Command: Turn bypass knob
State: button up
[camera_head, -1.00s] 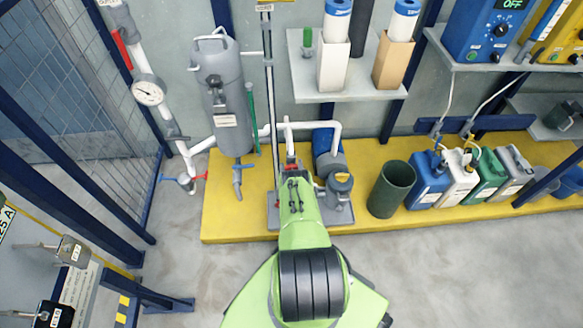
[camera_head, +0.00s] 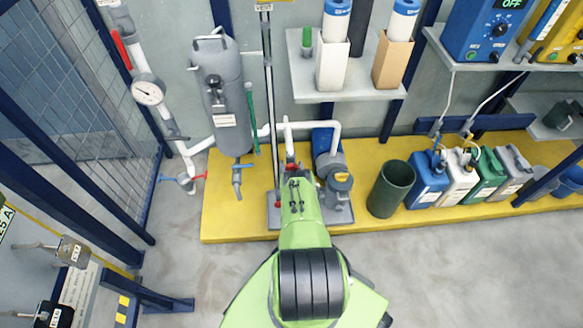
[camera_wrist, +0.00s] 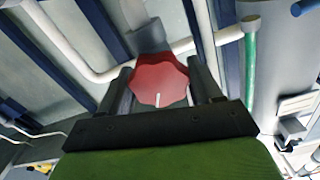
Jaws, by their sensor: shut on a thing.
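A red lobed knob (camera_wrist: 158,80) with a short white mark on its near edge sits between the two dark fingers of my gripper (camera_wrist: 161,88) in the wrist view. The fingers are shut on it from its left and right sides. In the head view my green arm covers most of this spot, and only a little red shows just beyond its end, beside the pump (camera_head: 328,160). My gripper's fingers are too small and hidden to make out there. I cannot tell whether this knob carries a bypass label.
A white pipe (camera_head: 309,127) runs above the pump. A grey tank (camera_head: 221,92) hangs to the left. A dark green bin (camera_head: 391,188) and several jerrycans (camera_head: 430,180) stand to the right on the yellow platform (camera_head: 230,225). The shelf (camera_head: 350,97) is above.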

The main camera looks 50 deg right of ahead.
jog(key=shift+m, duration=0.4)
jog(key=o, duration=1)
jog(key=shift+c, duration=0.2)
